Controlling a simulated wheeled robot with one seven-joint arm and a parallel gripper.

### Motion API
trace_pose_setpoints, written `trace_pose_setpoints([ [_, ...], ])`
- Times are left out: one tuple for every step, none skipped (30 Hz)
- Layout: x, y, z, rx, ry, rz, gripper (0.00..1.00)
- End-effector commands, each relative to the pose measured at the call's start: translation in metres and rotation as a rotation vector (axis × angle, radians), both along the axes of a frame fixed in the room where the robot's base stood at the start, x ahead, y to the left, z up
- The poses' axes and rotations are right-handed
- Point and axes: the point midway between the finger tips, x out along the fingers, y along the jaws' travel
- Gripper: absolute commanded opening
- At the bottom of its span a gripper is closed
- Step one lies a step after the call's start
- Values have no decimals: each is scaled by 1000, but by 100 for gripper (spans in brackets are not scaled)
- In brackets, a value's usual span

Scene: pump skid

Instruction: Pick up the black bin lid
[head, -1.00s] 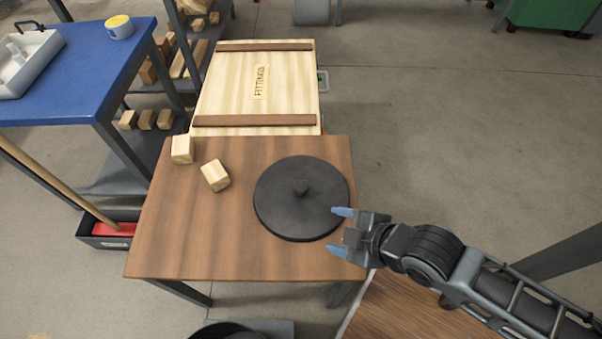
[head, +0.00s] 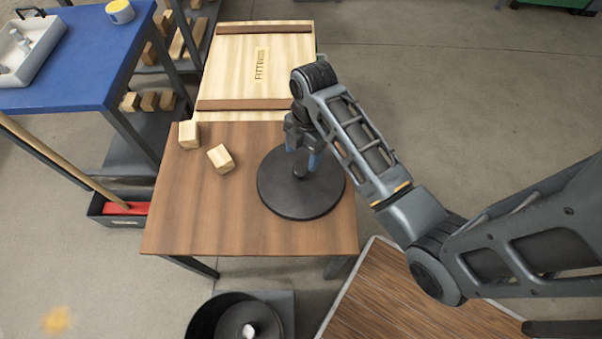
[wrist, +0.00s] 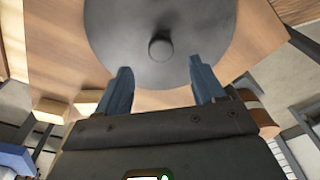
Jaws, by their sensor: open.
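The black bin lid (head: 298,200) is a round dark disc with a small knob in its middle, lying flat on the wooden table (head: 200,220). My gripper (head: 304,160) points down above the lid, at its far half close behind the knob. In the wrist view the gripper (wrist: 158,88) is open, its two blue fingers apart and empty. The lid (wrist: 115,35) fills the top of that view, and its knob (wrist: 160,47) shows beyond the fingertips, roughly midway between them. In the head view the arm hides part of the lid's far edge.
Two wooden blocks (head: 220,158) (head: 188,134) sit on the table's left part. A fittings crate (head: 250,70) stands behind the table. A black round bin (head: 207,318) is on the floor in front. A blue table (head: 70,75) is at the left.

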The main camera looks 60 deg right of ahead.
Motion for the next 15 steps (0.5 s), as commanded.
trace_pose_setpoints([
  [0,0,-4,3,3,2,69],
  [0,1,-7,3,4,4,69],
  [0,1,-12,3,5,4,69],
  [0,2,-15,3,5,4,69],
  [0,2,-18,3,4,4,69],
  [0,3,-22,2,3,3,69],
  [0,3,-24,2,4,3,69],
  [0,3,-27,2,4,3,69],
  [0,4,-31,2,3,2,69],
  [0,4,-34,2,4,3,69],
  [-1,5,-39,2,5,3,69],
  [-1,5,-45,2,5,2,69],
  [-1,6,-50,2,6,2,69],
  [-1,6,-54,2,5,2,69],
  [-1,7,-60,2,5,2,69],
])
